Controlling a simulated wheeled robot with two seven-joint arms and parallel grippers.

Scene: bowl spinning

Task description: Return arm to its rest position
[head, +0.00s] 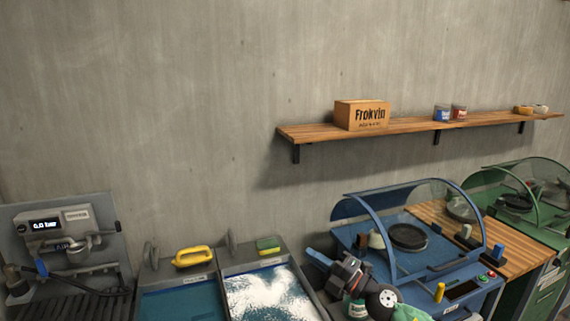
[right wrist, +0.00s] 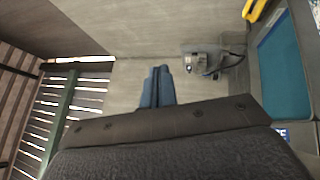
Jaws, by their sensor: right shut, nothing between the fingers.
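In the right wrist view the two blue fingers of this gripper (right wrist: 160,72) lie side by side, shut and empty, clear of any object. My left gripper and left arm are not in view.
A blue machine (head: 375,207) with a clear curved hood stands beside my right arm. Left of it are a foamy basin (head: 322,301), a blue-water basin (head: 215,283) and a grey gauge unit (head: 72,216). A wooden shelf (head: 400,128) hangs above.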

